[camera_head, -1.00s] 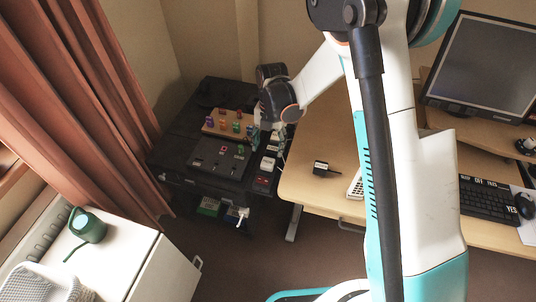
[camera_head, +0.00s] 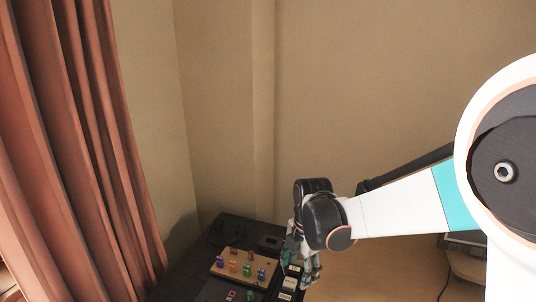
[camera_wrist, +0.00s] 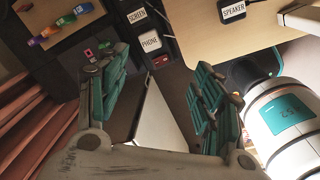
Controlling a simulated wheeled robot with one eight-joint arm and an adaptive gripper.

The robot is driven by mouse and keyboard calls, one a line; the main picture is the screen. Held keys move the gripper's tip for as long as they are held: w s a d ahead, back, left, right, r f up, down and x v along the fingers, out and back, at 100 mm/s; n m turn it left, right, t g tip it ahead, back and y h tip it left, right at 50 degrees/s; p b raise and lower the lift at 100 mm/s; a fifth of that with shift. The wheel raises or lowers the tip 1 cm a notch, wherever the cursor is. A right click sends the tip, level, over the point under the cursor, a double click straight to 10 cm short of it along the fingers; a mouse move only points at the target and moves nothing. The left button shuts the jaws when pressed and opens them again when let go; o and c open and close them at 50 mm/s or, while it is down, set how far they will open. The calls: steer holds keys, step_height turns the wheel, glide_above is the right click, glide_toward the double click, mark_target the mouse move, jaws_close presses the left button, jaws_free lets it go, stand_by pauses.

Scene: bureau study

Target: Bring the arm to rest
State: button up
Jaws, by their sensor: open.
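My arm reaches in from the right in the head view, and my gripper (camera_head: 305,262) hangs at its end by the right edge of a dark cabinet (camera_head: 234,222). In the wrist view my gripper (camera_wrist: 158,100) has its two teal and grey finger pads well apart. The gap between them is empty, with the floor and a white cabinet (camera_wrist: 160,120) seen beyond it.
A wooden board (camera_head: 232,266) with several coloured pegs lies on the dark cabinet, close left of my gripper. Labelled blocks "PHONE" (camera_wrist: 150,41) and "SCREEN" (camera_wrist: 137,15) show in the wrist view. A desk (camera_wrist: 215,40) bears a "SPEAKER" block (camera_wrist: 233,11). A red curtain (camera_head: 75,140) hangs at left.

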steer(key=s+d+r+m+t, duration=0.3)
steer(key=s+d+r+m, duration=0.3)
steer(key=s+m, duration=0.3)
steer(key=s+d+r+m+t, duration=0.3)
steer(key=s+d+r+m, duration=0.2)
steer(key=s+m, duration=0.5)
steer(key=r+m, duration=0.1)
steer(key=m, duration=0.4)
steer(key=shift+s+d+r+m+t+h, duration=0.2)
steer(key=shift+d+m+t+h, duration=0.1)
steer(key=shift+d+h, duration=0.1)
